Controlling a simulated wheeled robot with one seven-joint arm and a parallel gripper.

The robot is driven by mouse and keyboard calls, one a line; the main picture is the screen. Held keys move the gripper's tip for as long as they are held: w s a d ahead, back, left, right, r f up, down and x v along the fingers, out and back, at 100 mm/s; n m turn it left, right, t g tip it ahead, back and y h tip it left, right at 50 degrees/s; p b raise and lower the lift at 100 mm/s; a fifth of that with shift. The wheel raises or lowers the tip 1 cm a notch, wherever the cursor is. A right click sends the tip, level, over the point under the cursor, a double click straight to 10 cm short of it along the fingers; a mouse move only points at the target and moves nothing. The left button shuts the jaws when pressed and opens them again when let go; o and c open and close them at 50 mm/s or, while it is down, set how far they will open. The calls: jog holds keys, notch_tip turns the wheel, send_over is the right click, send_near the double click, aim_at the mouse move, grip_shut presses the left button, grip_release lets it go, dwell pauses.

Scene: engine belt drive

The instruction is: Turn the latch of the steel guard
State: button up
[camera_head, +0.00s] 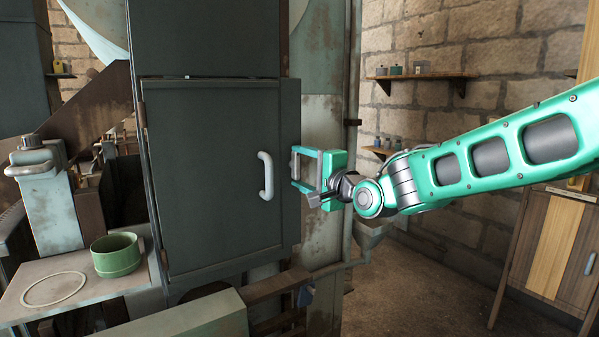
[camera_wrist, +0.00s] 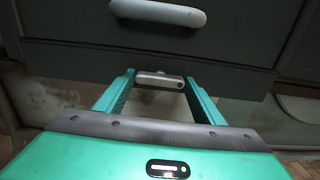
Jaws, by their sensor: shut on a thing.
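The steel guard (camera_head: 215,180) is a dark grey, shut door panel with a pale curved handle (camera_head: 266,176). The handle also shows at the top of the wrist view (camera_wrist: 158,12). My gripper (camera_head: 299,168) is at the guard's right edge, to the right of the handle and apart from it. In the wrist view the two green fingers of my gripper (camera_wrist: 160,82) are shut on the latch (camera_wrist: 160,79), a small metallic bar lying crosswise between the fingertips. In the head view the latch is mostly hidden by the fingers.
A green cup (camera_head: 116,256) and a thin ring (camera_head: 54,289) are on a ledge (camera_head: 120,285) at lower left. A pipe (camera_head: 350,262) runs below my gripper. A wall shelf (camera_head: 425,76) and a wooden cabinet (camera_head: 550,245) are at right. Open floor lies between.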

jog(key=shift+w+d+f, duration=0.1)
jog(key=shift+d+f, duration=0.15)
jog(key=shift+f, duration=0.1)
jog(key=o, duration=1.1)
jog(key=shift+c, duration=0.2)
jog(key=shift+a+r, duration=0.1)
jog(key=shift+r, duration=0.05)
jog(key=v, duration=1)
jog(key=shift+s+d, duration=0.3)
jog(key=shift+d, duration=0.1)
